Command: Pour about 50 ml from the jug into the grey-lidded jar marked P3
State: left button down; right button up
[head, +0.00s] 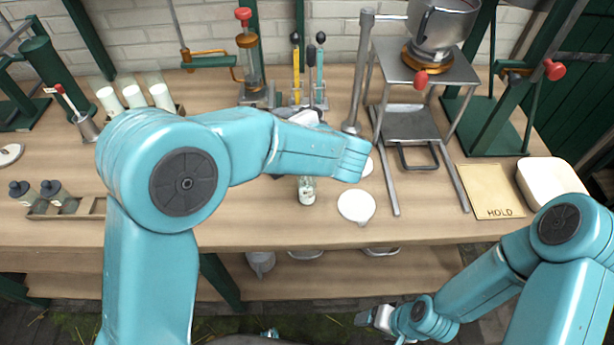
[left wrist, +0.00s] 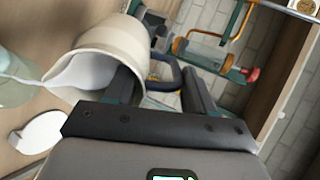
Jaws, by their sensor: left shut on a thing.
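A cream jug (left wrist: 112,42) is tilted in the left wrist view, its lip pointing left. My left gripper (left wrist: 160,78) is shut on its dark blue handle. A pale streak that looks like liquid runs from the lip to the left, over a clear glass jar (left wrist: 14,82) at the picture's edge. In the head view my left arm covers most of the jug and gripper. A small glass jar (head: 306,191) stands on the bench below that forearm; its label is too small to read. My right gripper (head: 378,318) is low, in front of the bench; its jaws are unclear.
A white round piece (head: 356,206) lies right of the jar. Dark-lidded jars (head: 52,190) stand in a wooden rack (head: 88,207) at the left. A metal stand (head: 404,122) with a pot (head: 440,25), a HOLD plate (head: 492,190) and a cream block (head: 550,183) are at the right.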

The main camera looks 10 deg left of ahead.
pick_arm(q)
jog(key=shift+s+d, duration=0.1)
dwell(1.4)
jog(key=shift+r, duration=0.15)
jog(key=r+p, duration=0.1)
jog(key=w+a+h+p, duration=0.1)
jog(key=p, duration=0.1)
jog(key=shift+r+g, duration=0.35)
jog(key=shift+g, duration=0.05)
jog(key=f+g+h+p, duration=0.1)
jog(key=w+a+f+p, duration=0.1)
jog(key=a+f+g+h+p, duration=0.1)
jog(key=f, duration=0.1)
jog(key=shift+w+a+g+h, duration=0.1)
jog(key=shift+w+g+h, duration=0.1)
jog(key=shift+g+h, duration=0.1)
jog(key=shift+w+f, duration=0.1)
jog(key=shift+w+p, duration=0.15)
jog(key=shift+p, duration=0.7)
jog(key=shift+a+f+g+h, duration=0.25)
jog(key=shift+a+g+h, duration=0.05)
jog(key=shift+a, duration=0.05)
jog(key=shift+w+d, duration=0.1)
jog(key=shift+d, duration=0.15)
